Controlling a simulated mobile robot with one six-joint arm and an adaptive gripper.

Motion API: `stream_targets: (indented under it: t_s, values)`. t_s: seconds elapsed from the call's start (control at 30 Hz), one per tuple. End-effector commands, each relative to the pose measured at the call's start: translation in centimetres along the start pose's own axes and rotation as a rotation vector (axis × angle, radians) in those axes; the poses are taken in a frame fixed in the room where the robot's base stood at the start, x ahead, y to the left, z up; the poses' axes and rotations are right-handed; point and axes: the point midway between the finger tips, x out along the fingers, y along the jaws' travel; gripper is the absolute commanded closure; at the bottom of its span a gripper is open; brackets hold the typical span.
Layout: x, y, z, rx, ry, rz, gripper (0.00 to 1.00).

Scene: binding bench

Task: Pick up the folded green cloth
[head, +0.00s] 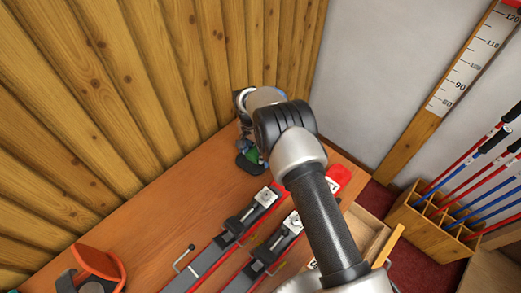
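My gripper (247,160) points down there, close to the green patch. My arm covers much of it, so its fingers, and whether they touch or hold the green thing, cannot be told.
Skis with bindings (232,240) lie on the bench (150,225) in front of my gripper. An orange and black object (98,266) stands at the front left. An open drawer (365,235) and a wooden rack of poles (430,225) are on the right. Plank and white walls close the back.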

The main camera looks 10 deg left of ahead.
Motion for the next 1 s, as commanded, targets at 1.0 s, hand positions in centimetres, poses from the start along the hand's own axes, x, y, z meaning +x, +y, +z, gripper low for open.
stream_targets:
  t_s: [1.0]
  values:
    - [-10.5, 1.0, -0.1, 0.0, 0.002, -0.002, 0.64]
